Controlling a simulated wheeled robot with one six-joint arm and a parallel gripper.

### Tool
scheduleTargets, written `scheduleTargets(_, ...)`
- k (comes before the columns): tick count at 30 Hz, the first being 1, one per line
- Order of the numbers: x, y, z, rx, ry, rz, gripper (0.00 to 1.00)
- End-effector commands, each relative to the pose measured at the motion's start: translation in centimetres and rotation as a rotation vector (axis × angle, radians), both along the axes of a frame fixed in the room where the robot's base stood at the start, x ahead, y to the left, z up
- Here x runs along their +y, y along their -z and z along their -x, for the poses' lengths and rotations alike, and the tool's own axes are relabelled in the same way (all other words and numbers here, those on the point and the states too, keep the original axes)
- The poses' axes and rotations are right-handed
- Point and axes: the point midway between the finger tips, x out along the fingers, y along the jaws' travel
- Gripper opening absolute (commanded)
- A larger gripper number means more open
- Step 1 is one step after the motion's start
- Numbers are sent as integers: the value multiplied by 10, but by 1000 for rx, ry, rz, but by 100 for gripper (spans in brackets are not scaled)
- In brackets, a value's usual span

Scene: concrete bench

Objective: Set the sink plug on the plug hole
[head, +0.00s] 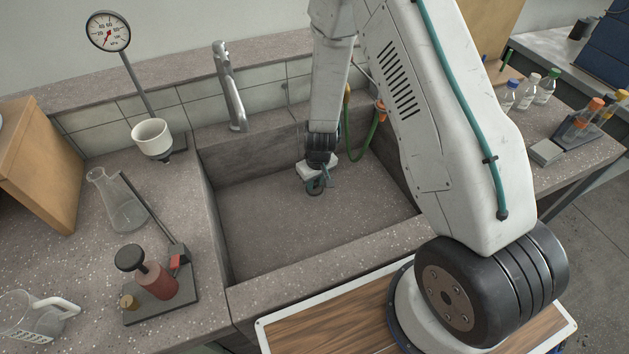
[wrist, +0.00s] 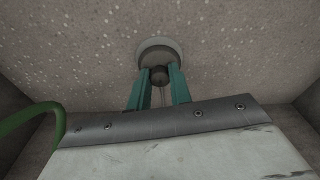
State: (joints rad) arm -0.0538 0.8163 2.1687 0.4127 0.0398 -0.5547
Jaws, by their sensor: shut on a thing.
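My gripper (head: 318,181) reaches down into the sink, low over its floor. In the wrist view its two teal fingers (wrist: 159,78) are shut on the dark knob of the sink plug (wrist: 159,74). A round grey disc or rim (wrist: 160,46) shows just beyond the fingertips against the speckled sink floor. I cannot tell whether it is the plug's own disc or the rim of the plug hole. In the head view a small dark round edge shows under the fingers. The plug hole is not clearly seen apart from the plug, and any gap below is hidden.
Sink walls (head: 225,230) surround my gripper. A tap (head: 230,88) stands behind the sink, and a green hose (head: 357,150) hangs at its back right. A pressure gauge (head: 108,31), a flask (head: 117,203) and a red device (head: 155,279) stand on the left bench.

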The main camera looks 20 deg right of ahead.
Motion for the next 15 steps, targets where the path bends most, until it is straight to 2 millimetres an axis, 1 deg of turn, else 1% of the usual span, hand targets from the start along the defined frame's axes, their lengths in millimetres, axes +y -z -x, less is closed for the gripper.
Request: scheduleTargets(15, 0, 6, 0, 0, 1, 0, 0)
